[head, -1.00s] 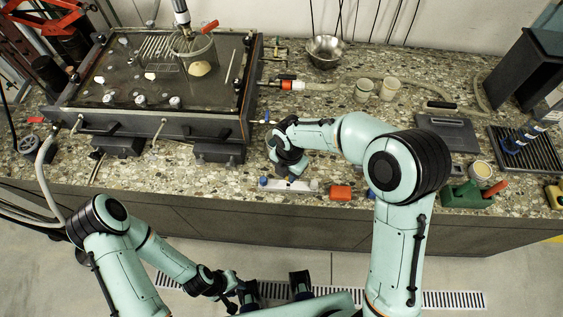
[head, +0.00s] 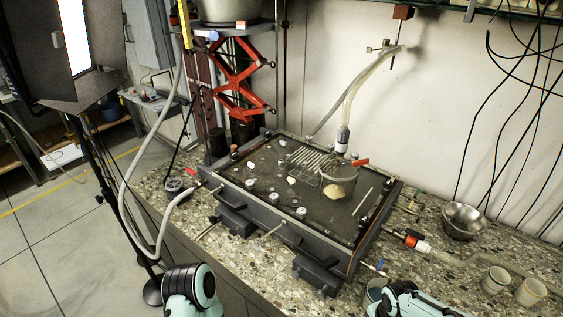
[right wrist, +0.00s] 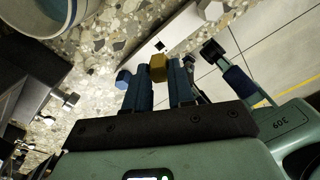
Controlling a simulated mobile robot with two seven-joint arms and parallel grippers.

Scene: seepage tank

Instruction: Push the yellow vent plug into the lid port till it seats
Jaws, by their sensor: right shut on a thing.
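The yellow vent plug (right wrist: 157,68) is held between the blue fingertips of my right gripper (right wrist: 158,82) in the right wrist view. In the head view my right arm enters at the bottom right, and its gripper and the plug cannot be made out. The tank's dark lid (head: 268,188) shows whole in the head view, with several small fittings on it; I cannot tell which spot is the port. The plug is off the lid, above the front of the counter. A dark and blue part at the right of the wrist view may be my left gripper; its opening is unclear.
A pale bar (right wrist: 183,38) lies on the counter by the plug. A metal bowl (head: 464,220) and two cups are at right. A lamp stand (head: 108,190) stands left.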

